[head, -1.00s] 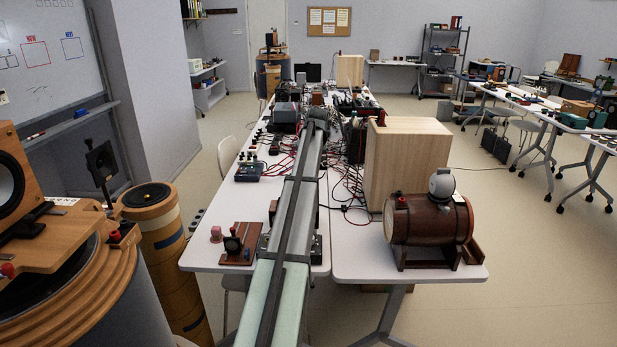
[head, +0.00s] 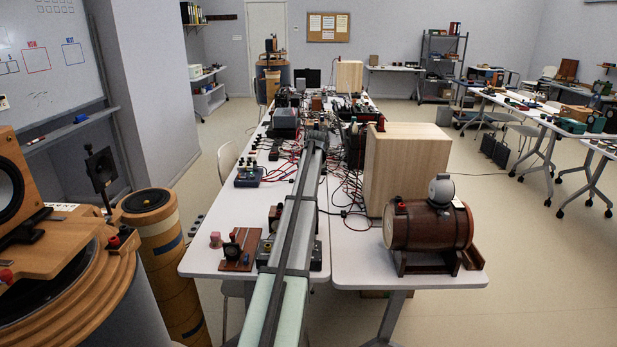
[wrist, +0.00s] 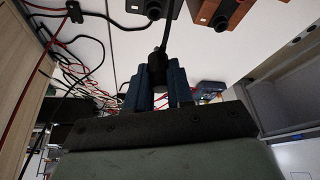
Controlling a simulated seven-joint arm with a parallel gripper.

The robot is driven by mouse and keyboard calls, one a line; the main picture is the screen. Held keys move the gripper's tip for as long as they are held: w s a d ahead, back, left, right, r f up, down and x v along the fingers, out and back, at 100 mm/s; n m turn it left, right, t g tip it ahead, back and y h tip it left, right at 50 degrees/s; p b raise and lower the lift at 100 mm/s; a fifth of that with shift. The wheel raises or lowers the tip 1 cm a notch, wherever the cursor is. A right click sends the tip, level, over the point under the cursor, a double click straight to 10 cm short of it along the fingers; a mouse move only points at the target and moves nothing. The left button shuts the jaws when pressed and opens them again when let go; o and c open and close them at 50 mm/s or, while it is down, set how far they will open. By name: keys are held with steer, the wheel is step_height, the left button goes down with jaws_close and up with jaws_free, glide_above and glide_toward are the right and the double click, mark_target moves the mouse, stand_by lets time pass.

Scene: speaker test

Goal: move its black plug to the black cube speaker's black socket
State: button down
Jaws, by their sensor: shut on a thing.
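My gripper (wrist: 158,92) shows in the wrist view with its two blue fingers shut on a black plug (wrist: 157,73). A black cable runs up from the plug. The plug is held above the white table, apart from the boxes near the top edge. One of these is a dark box (wrist: 136,14) with a round black fitting and a small copper-coloured part. I cannot tell whether it is the black cube speaker, nor make out its black socket. In the head view my arm reaches away along the table and hides the gripper and plug.
A pale wooden box (head: 410,170) and a brown barrel-shaped thing (head: 425,226) stand right of my arm. Red and black cables (head: 336,185) crowd the table farther back.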

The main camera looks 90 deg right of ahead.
steer(key=shift+f, duration=3.05)
steer(key=shift+f, duration=1)
stand_by(0.6)
steer(key=c, duration=0.9)
jaws_free()
steer(key=shift+r, duration=0.1)
steer(key=shift+r, duration=3.65)
